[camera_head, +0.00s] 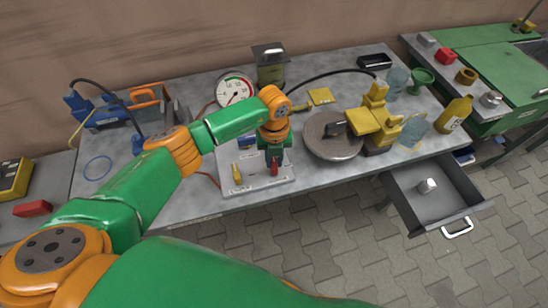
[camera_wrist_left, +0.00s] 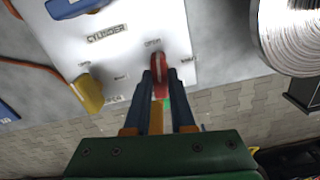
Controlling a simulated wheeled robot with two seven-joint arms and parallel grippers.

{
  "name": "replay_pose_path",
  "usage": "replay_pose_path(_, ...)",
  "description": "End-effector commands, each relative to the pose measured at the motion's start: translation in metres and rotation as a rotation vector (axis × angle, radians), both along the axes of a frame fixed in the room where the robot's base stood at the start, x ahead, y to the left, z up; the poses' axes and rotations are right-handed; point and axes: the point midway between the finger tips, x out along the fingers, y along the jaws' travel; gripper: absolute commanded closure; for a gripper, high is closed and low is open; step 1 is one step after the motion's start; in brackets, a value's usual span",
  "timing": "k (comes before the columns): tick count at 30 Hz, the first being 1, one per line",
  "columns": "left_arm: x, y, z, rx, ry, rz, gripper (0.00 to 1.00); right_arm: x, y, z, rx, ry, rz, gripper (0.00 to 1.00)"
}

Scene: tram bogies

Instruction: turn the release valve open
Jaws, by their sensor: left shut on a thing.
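The red valve lever (camera_wrist_left: 160,87) stands on a pale panel (camera_wrist_left: 135,23) below a label that reads OPEN. It also shows in the head view as a red lever (camera_head: 275,170) near the front edge of the panel. My left gripper (camera_head: 274,158) reaches down over it from above. In the left wrist view the fingers of this gripper (camera_wrist_left: 159,80) are closed on the red lever, one on each side. A yellow lever (camera_wrist_left: 87,93) stands apart to the left on the same panel. The small labels beside the levers are mostly unreadable. My right gripper is not in view.
A round gauge (camera_head: 234,91) stands behind the panel. A grey disc (camera_head: 333,145) and yellow machine (camera_head: 376,117) stand to the right on the workbench (camera_head: 197,192). An open drawer (camera_head: 432,200) juts out at the right front. A blue part (camera_wrist_left: 75,6) lies at the wrist view's top left.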

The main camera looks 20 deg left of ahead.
Motion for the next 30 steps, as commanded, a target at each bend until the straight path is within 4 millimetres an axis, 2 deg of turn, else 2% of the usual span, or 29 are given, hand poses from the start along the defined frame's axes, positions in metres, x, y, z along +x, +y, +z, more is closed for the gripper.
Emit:
replay_pose_path(12, 0.0013, 0.0003, 0.0014, 0.001, -0.004, 0.173, 1.0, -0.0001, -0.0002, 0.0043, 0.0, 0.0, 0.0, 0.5)
replay_pose_path(29, 0.0015, 0.0003, 0.0013, 0.0, -0.005, 0.198, 1.0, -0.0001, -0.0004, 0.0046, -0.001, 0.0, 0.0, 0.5)
replay_pose_path(30, 0.0015, 0.0004, 0.0014, 0.0, -0.005, 0.198, 0.7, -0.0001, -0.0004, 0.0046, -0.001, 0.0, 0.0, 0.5)
